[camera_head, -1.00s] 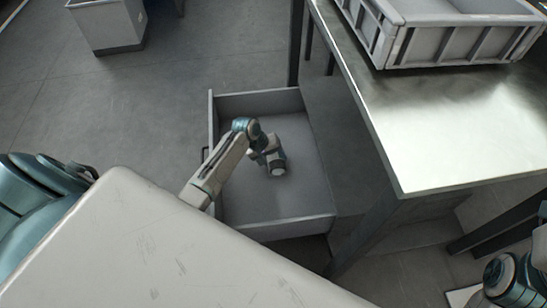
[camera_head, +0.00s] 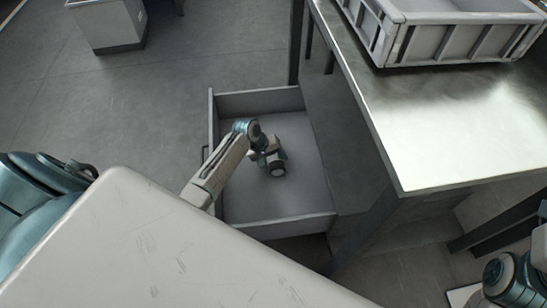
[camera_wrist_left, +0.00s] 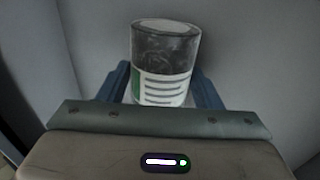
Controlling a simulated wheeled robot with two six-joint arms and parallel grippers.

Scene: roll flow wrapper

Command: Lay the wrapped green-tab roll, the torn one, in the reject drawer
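The reject drawer (camera_head: 250,105) is a grey open drawer pulled out beside the metal table in the head view. My left gripper (camera_head: 276,161) is inside its outline, reaching down from the left. In the left wrist view the roll (camera_wrist_left: 165,60) is a short cylinder with a pale end, a dark wrapped upper part and a white label with a green tab at its left edge. The blue fingers close against both sides of it. It looks small and dark in the head view (camera_head: 278,169). A tear cannot be made out. My right gripper is out of view.
The metal table (camera_head: 450,120) stands to the right of the drawer, with a grey crate (camera_head: 455,42) on it. A pale bin (camera_head: 105,25) stands on the floor at upper left. The drawer floor around the gripper looks clear.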

